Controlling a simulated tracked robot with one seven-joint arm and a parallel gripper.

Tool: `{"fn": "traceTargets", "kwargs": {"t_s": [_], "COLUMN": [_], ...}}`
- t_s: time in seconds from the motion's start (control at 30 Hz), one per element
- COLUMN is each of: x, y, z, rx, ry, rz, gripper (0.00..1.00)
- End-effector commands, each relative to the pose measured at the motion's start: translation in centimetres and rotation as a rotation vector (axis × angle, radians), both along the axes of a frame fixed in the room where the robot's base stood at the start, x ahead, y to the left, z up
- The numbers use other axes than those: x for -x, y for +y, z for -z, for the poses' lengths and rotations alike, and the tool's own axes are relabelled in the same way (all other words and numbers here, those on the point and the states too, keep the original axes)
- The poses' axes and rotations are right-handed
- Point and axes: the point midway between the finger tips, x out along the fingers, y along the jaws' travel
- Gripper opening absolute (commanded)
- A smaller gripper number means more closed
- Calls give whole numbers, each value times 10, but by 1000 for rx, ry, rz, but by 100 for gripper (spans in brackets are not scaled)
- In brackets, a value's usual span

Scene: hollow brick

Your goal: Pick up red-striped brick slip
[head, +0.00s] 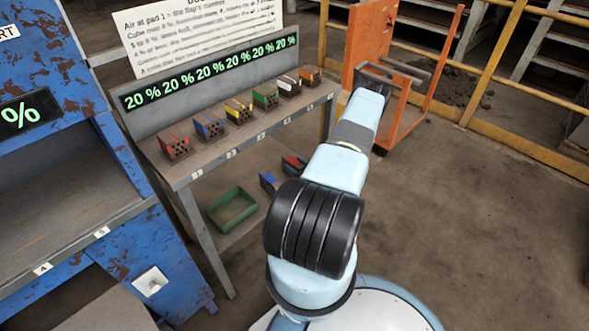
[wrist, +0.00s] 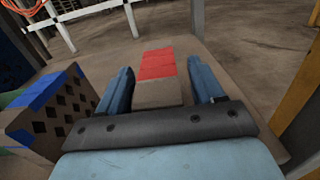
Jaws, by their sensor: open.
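In the wrist view, the brick slip (wrist: 157,64) lies between my gripper's fingers, with red bands across its far part and bare brown clay on its near part. My gripper (wrist: 161,72) is open, with one blue finger on each side of the slip. Narrow gaps seem to show beside it; whether either finger touches it I cannot tell. The slip reaches past the fingertips. In the head view my arm reaches up and to the right, and I cannot make out the slip there.
In the wrist view a hollow brick with blue marks (wrist: 55,108) stands close left of my gripper. In the head view a bench (head: 215,155) carries several hollow bricks with coloured marks. An orange cart (head: 352,45) stands beyond my arm, before a yellow railing (head: 500,137).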

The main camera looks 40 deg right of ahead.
Motion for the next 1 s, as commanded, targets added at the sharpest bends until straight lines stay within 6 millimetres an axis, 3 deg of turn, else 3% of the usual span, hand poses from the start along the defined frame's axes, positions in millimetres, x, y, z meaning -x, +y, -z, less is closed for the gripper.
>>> {"fn": "traceTargets", "kwargs": {"t_s": [0.27,0.83,1.0], "x": [-4,-4,-4], "y": [0,-1,-1], "z": [0,0,0], "rx": [-1,0,0], "ry": [0,-1,-1], "rz": [2,2,2], "gripper": [66,12,11]}}
